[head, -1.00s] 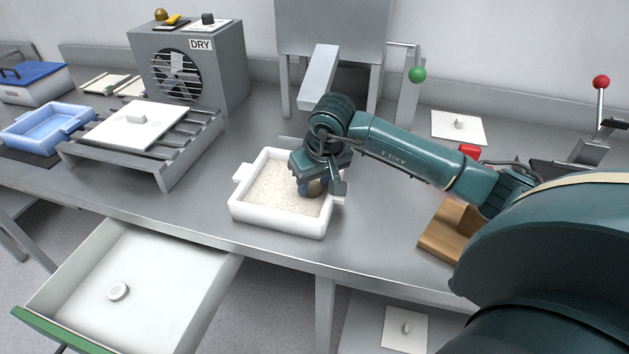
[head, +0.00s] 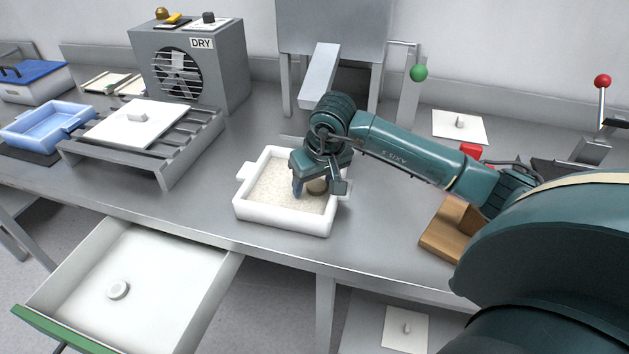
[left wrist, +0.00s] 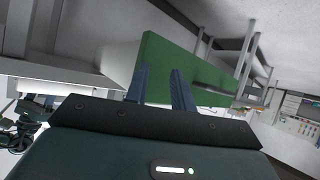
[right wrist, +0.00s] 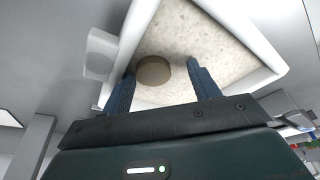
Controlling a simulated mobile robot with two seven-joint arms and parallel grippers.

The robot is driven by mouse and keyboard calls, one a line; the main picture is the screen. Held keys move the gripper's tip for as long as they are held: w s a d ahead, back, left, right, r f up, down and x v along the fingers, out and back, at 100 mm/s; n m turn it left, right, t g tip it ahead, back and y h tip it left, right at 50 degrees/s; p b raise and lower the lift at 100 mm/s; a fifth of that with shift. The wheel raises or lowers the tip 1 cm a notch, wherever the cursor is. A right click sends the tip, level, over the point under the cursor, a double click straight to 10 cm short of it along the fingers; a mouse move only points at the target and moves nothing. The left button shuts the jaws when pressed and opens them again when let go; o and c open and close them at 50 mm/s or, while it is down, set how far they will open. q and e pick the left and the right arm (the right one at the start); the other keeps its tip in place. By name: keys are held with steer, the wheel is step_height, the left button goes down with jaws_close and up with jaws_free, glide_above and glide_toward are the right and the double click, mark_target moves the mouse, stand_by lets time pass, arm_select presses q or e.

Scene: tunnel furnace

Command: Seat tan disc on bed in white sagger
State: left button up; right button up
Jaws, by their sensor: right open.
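The white sagger (head: 280,217) stands on the bench near its front edge, with a pale granular bed (head: 272,187) inside. The tan disc (head: 317,186) lies flat on the bed toward the sagger's right side; it also shows in the right wrist view (right wrist: 153,70). My right gripper (head: 311,190) is over the sagger, fingers pointing down and open. In the right wrist view the disc sits between the fingers, closer to the left one, which it appears to almost touch. My left gripper (left wrist: 160,72) shows only in its wrist view, open and empty, in front of a green drawer front (left wrist: 200,75).
An open white drawer (head: 170,265) with a round knob-like piece inside juts out at front left. A slatted rack (head: 175,160) holds a white plate, with a blue tray (head: 45,128) beyond. A wooden block (head: 440,240) stands right. Bench between rack and sagger is clear.

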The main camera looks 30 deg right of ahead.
steer(key=p+v, duration=0.1)
steer(key=v, duration=0.1)
steer(key=p+v, duration=0.2)
steer(key=shift+d+r, duration=0.2)
steer(key=shift+r, duration=0.05)
arm_select(q)
steer(key=a+r+p, duration=0.1)
steer(key=p, duration=0.1)
steer(key=s+a+r+g+y+p, duration=0.1)
steer(key=p, duration=0.1)
steer(key=shift+a+r+n+p, duration=0.2)
steer(key=shift+r+n+p, duration=0.1)
steer(key=shift+r+p, duration=0.05)
arm_select(e)
steer(key=v, duration=0.8)
steer(key=shift+r, duration=0.4)
arm_select(q)
steer(key=shift+f, duration=0.15)
arm_select(e)
steer(key=shift+s+a, duration=0.1)
steer(key=shift+a, duration=0.05)
